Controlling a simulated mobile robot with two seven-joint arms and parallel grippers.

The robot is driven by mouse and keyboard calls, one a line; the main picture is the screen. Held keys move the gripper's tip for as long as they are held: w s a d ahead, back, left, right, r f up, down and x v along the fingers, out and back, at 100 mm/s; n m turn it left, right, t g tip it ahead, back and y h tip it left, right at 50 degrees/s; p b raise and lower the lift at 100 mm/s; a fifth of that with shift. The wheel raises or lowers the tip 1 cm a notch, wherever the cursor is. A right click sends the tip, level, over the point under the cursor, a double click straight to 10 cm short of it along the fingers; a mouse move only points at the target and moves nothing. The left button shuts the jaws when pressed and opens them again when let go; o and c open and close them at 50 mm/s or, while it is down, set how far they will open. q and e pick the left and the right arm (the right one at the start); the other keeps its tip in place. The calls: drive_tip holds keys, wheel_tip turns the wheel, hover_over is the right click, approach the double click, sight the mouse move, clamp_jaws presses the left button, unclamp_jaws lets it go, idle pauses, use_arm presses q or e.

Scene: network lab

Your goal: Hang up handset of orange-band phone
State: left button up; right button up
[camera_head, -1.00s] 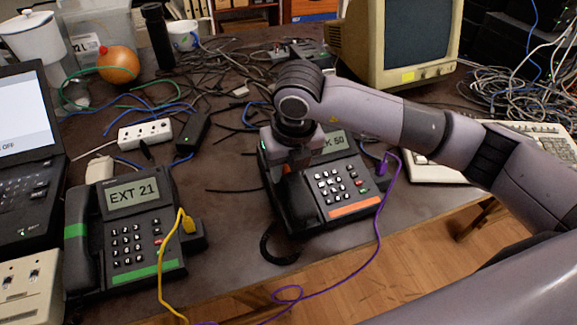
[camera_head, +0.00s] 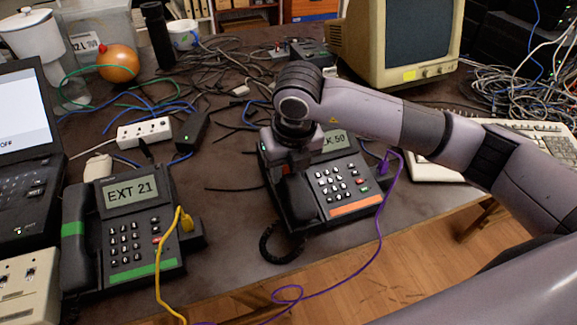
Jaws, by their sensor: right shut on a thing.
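The orange-band phone (camera_head: 348,186) stands on the table in the middle of the head view, with an orange strip below its keypad and a partly covered display. Its black handset (camera_head: 299,207) is at the phone's left side, lengthwise along the cradle. My right gripper (camera_head: 289,168) comes down from above and is shut on the handset around its middle. The gripper hides the handset's upper part, and I cannot tell whether the handset touches the cradle. A black coiled cord (camera_head: 268,246) loops below the handset. My left gripper is not in view.
A green-band phone (camera_head: 137,236) with its handset on its left side stands to the left. A yellow cable (camera_head: 161,270) and a purple cable (camera_head: 379,225) run towards the front edge. A power strip (camera_head: 144,132), laptop (camera_head: 25,170), monitor (camera_head: 400,45) and keyboard (camera_head: 440,165) surround the phones.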

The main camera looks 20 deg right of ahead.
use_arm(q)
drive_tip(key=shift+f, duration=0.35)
use_arm(e)
drive_tip(key=shift+f, duration=0.3)
drive_tip(key=o, duration=1.2)
drive_tip(key=shift+d, duration=0.1)
drive_tip(key=shift+v, duration=1)
drive_tip(key=v, duration=0.4)
drive_tip(key=shift+s+r, duration=0.1)
drive_tip(key=shift+r, duration=0.5)
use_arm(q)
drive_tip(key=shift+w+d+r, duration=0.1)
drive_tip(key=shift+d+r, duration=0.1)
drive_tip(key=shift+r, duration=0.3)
